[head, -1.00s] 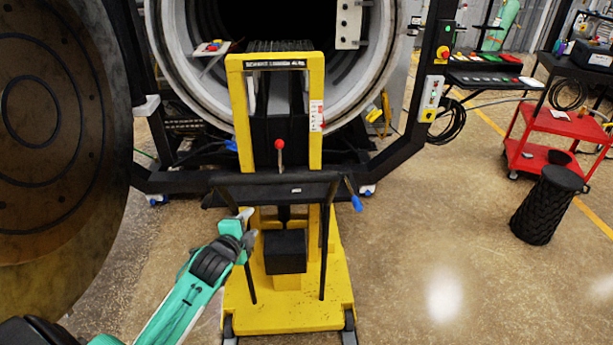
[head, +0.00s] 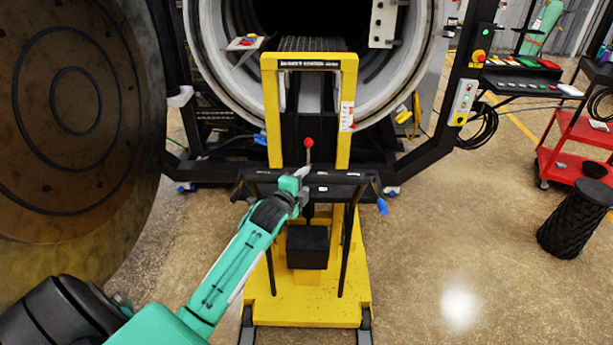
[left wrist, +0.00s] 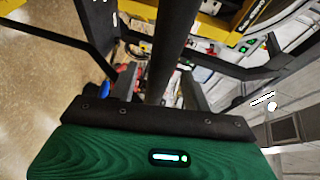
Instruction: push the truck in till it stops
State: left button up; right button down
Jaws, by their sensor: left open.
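The truck (head: 305,308) is a yellow wheeled frame with a tall mast and a black crossbar handle (head: 335,190). It stands upright in front of the round furnace opening (head: 310,20), its dark top lined up with the opening. My left gripper (head: 303,180) is at the handle, left of the red-knobbed lever (head: 308,143). In the left wrist view, my open fingers (left wrist: 160,88) stand either side of a black bar (left wrist: 172,45), apparently the handle. I cannot tell whether they touch it. My right gripper is out of view.
The round furnace door (head: 75,110) stands open at the left, close to my left arm. A control post (head: 463,100) is right of the opening. A black bin (head: 575,220) and red cart (head: 575,140) stand at the right. The floor right of the truck is clear.

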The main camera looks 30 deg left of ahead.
pick_arm(q)
jog(key=shift+x, duration=1.35)
grip_shut()
